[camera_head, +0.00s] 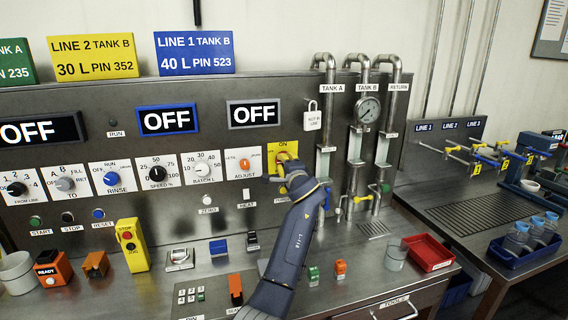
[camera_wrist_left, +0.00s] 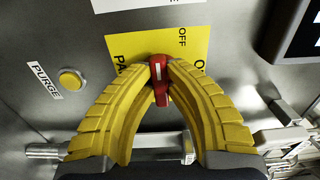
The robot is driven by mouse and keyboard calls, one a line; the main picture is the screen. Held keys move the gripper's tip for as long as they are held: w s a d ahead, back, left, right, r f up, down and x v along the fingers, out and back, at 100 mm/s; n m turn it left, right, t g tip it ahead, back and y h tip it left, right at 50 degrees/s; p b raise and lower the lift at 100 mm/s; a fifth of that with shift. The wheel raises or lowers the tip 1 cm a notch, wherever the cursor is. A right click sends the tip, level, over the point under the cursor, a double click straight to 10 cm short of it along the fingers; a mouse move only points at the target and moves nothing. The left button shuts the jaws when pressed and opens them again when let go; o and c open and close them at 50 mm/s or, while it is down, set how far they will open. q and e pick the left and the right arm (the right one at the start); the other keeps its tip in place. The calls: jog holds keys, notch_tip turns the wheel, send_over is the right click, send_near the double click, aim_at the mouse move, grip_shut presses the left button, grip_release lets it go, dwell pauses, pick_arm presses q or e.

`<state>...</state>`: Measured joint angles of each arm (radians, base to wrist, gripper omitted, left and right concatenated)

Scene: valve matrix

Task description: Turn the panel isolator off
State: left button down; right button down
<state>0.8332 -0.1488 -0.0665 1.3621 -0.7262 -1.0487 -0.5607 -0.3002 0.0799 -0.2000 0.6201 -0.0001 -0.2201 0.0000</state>
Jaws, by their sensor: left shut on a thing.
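The panel isolator is a red handle (camera_wrist_left: 160,88) with a white mark on a yellow plate (camera_wrist_left: 135,30), where OFF and ON are printed. The plate also shows at the right end of the control panel in the head view (camera_head: 273,149), with ON at its top. My left gripper (camera_head: 284,161) is at this plate and hides the handle in that view. In the left wrist view the yellow fingers of my left gripper (camera_wrist_left: 160,66) are shut on the red handle, one on each side. My right gripper is not in view.
A yellow PURGE button (camera_wrist_left: 70,79) is beside the plate. To its left are the ADJUST knob (camera_head: 244,164) and other dials. Pipes with a gauge (camera_head: 368,110) stand to the right. A red tray (camera_head: 428,252) and small blocks lie on the bench below.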

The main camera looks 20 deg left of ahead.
pick_arm(q)
jog(key=c, duration=1.4)
grip_release()
jog(key=shift+o, duration=0.2)
jog(key=v, duration=0.7)
jog(key=shift+s, duration=0.2)
jog(key=shift+d, duration=0.1)
